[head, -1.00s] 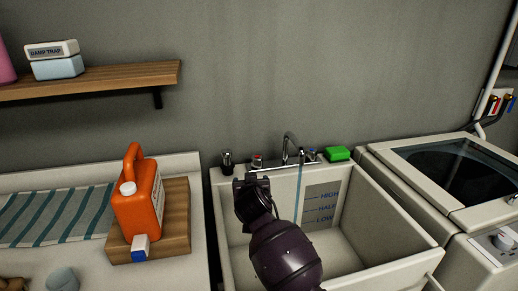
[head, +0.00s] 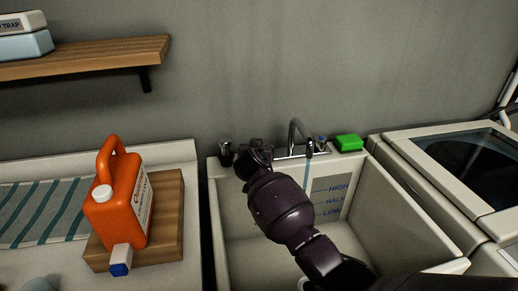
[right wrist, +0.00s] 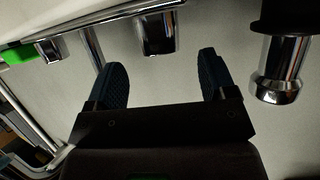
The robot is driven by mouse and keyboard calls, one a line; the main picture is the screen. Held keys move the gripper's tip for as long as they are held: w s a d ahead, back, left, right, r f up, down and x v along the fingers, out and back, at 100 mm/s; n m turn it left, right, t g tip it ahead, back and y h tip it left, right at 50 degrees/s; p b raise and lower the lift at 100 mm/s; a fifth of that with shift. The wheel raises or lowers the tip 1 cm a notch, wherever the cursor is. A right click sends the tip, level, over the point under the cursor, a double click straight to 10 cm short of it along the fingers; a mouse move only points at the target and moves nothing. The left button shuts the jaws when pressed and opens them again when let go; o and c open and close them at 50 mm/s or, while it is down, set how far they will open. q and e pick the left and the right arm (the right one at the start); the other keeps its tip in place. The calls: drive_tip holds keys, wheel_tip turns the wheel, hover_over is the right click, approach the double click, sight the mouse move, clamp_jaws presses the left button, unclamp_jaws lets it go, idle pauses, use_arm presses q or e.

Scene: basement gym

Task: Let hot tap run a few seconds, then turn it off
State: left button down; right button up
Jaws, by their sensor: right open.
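The chrome tap (head: 294,133) stands on the back rim of the white sink (head: 215,215). A thin bluish stream of water (head: 307,170) runs from its spout into the sink. The blue-marked cold handle (head: 321,141) is at the tap's right. The hot handle is hidden behind my right gripper (head: 254,152) in the head view. In the right wrist view my right gripper (right wrist: 162,80) is open, its two dark fingers spread apart. A chrome block (right wrist: 156,32), apparently the hot handle's underside, shows beyond and between the fingertips; I cannot tell contact. My left gripper is out of view.
A green sponge (head: 348,142) lies right of the tap. A dark-topped chrome fitting (head: 225,150) stands close left of my gripper. An orange jug (head: 118,207) on a wooden board (head: 168,220) is on the left counter. A washer (head: 440,165) stands at the right.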

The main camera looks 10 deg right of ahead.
drive_tip(key=b+x, duration=0.1)
drive_tip(key=x, duration=0.2)
drive_tip(key=shift+w+d+f, duration=0.1)
drive_tip(key=shift+w+f, duration=0.1)
drive_tip(key=shift+w, duration=0.15)
drive_tip(key=shift+w+d+f, duration=0.15)
drive_tip(key=shift+w+f, duration=0.05)
drive_tip(key=shift+w, duration=0.3)
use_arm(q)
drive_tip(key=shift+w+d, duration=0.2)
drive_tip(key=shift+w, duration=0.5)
use_arm(e)
drive_tip(key=shift+w+d, duration=0.1)
drive_tip(key=shift+w, duration=0.05)
drive_tip(key=shift+r, duration=0.1)
drive_tip(key=c, duration=0.9)
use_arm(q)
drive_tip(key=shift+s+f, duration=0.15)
